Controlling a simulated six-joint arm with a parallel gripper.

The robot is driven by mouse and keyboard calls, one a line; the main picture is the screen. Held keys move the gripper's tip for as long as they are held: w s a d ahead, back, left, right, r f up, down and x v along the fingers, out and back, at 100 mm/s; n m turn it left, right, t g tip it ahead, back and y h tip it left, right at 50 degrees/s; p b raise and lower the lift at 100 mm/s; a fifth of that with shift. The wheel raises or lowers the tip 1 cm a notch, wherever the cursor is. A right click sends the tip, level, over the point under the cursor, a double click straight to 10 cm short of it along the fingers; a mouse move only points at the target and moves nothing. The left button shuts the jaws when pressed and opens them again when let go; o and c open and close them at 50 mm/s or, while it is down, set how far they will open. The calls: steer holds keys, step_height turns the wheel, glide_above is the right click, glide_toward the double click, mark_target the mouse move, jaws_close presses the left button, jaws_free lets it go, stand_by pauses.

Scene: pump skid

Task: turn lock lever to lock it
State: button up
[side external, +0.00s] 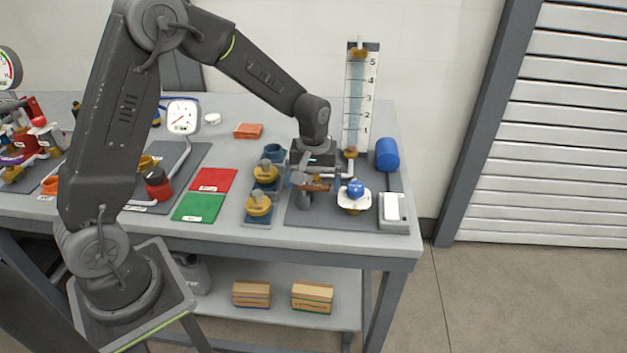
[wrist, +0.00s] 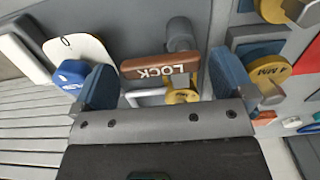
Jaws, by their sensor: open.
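The lock lever (wrist: 160,67) is a brown bar with LOCK in white letters. In the wrist view it lies nearly level across the picture, beside a grey round post (wrist: 181,34). My gripper (wrist: 163,76) is open, with one blue-grey finger on each side of the lever; I cannot tell whether either touches it. In the side view the lever (side external: 315,188) shows as a small brown bar just below my gripper (side external: 308,176). The gripper body and fingers hide part of the lever's mount there.
A blue knob (side external: 356,188) on a white plate (side external: 353,201) is close on the right, beside a white switch box (side external: 393,208). Yellow discs (side external: 258,204) stand close on the left. A clear level column (side external: 357,95) and blue cylinder (side external: 387,154) stand behind.

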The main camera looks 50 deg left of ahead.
steer(key=c, duration=0.8)
steer(key=m, duration=0.4)
steer(key=shift+s+d+m, duration=0.25)
steer(key=shift+s+m, duration=0.15)
steer(key=m, duration=0.2)
steer(key=s+m, duration=0.1)
steer(key=m, duration=0.1)
steer(key=shift+d, duration=0.1)
steer(key=m, duration=0.2)
steer(key=s+m, duration=0.1)
steer(key=m, duration=0.2)
steer(key=shift+s+a+m, duration=0.15)
steer(key=shift+a+m, duration=0.05)
steer(key=shift+m, duration=0.8)
steer(key=shift+s+a+m, duration=0.1)
steer(key=shift+a+m, duration=0.05)
steer(key=shift+m, duration=0.85)
